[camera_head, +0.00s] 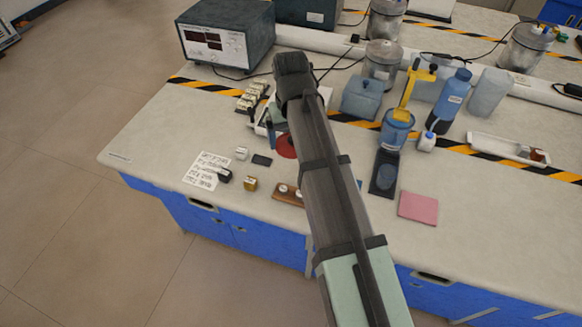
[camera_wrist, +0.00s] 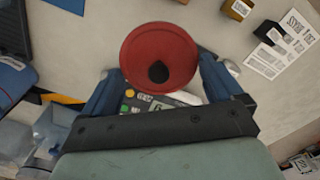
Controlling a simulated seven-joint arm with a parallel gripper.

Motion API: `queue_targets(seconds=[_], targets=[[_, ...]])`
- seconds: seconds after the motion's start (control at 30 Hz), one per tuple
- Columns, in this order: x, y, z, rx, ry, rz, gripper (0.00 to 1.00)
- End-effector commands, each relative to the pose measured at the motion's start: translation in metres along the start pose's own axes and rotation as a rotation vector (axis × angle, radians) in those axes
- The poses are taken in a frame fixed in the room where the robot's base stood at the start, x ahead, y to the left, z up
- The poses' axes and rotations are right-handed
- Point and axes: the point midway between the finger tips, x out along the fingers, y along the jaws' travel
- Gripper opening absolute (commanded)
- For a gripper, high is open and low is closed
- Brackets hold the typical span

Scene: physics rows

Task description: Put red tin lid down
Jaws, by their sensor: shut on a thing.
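The red tin lid (camera_wrist: 150,45) is round with a dark knob and fills the space between the fingertips in the wrist view. My gripper (camera_wrist: 161,72) has its blue fingers on both sides of the lid and is shut on it. In the head view the lid (camera_head: 286,147) shows partly beside my arm, over the white bench top. My arm hides the rest of it and most of my gripper. I cannot tell how high the lid is above the bench.
A device with green and yellow buttons (camera_wrist: 140,104) lies beneath my gripper. A brown block (camera_head: 287,193) sits near the front edge. A blue jug (camera_head: 396,130) stands right.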

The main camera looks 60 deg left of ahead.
Motion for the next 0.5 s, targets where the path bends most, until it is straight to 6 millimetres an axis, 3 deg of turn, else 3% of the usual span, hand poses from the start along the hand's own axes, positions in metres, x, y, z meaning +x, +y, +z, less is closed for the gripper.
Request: queue_targets(seconds=[0.17, 0.5], targets=[[0.005, 0.000, -0.004, 0.042, 0.000, 0.000, 0.65], [0.052, 0.000, -0.004, 0.044, -0.002, 0.000, 0.65]])
